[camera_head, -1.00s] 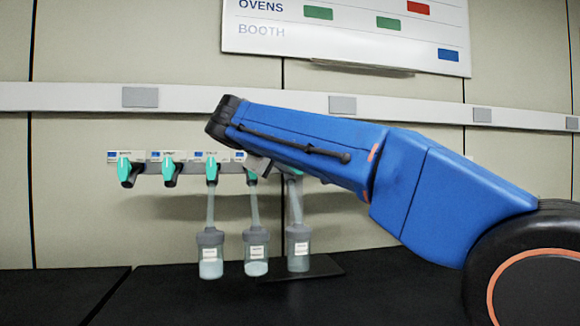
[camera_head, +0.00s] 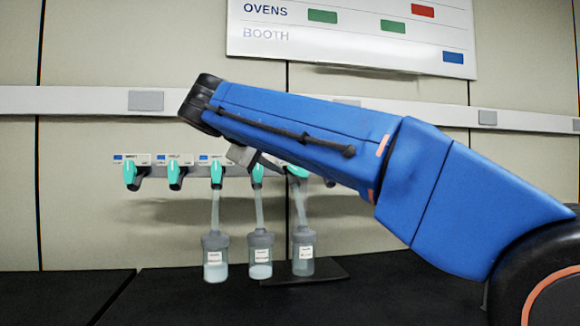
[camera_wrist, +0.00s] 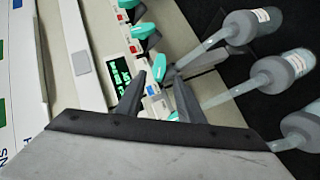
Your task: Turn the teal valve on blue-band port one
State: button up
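A manifold with a row of teal valves is on the wall; in the head view the leftmost valve (camera_head: 130,173), second valve (camera_head: 176,174) and third valve (camera_head: 216,172) are clear of my arm. Blue marks show above these on small labels; their text is too small to read. In the wrist view, a blue mark (camera_wrist: 152,90) and a teal valve (camera_wrist: 159,68) lie near my gripper (camera_wrist: 162,82). Its two fingers are spread with nothing visibly held between them. I cannot tell which valve is port one. In the head view my arm partly hides the gripper.
Flasks hang below the right-hand valves: a left flask (camera_head: 215,262), a middle one (camera_head: 260,258) and a right one (camera_head: 303,252). A green display (camera_wrist: 118,74) and red marks (camera_wrist: 133,49) show in the wrist view. The wall left of the manifold is clear.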

jog(key=v, duration=0.9)
jog(key=shift+s, duration=0.25)
jog(key=s+d+f+m+g+y, duration=0.1)
jog(key=d+f+g, duration=0.2)
jog(key=d+f, duration=0.95)
jog(key=s+d+f+g+y, duration=0.1)
jog(key=d+f+g, duration=0.1)
jog(key=d+f, duration=1.05)
jog(key=s+d+f+m+g+y, duration=0.1)
jog(key=s+d+f+m, duration=0.1)
jog(key=s+d+f, duration=0.3)
jog(key=s+d+f+m+g+y, duration=0.1)
jog(key=s+d+f+m, duration=0.2)
jog(key=s+f, duration=0.7)
jog(key=s+d+f+m+y, duration=0.2)
jog(key=s+d+f, duration=0.5)
jog(key=f, duration=0.6)
jog(key=shift+s+f+m+g, duration=0.15)
jog(key=shift+s+m+g, duration=0.2)
jog(key=shift+s, duration=0.3)
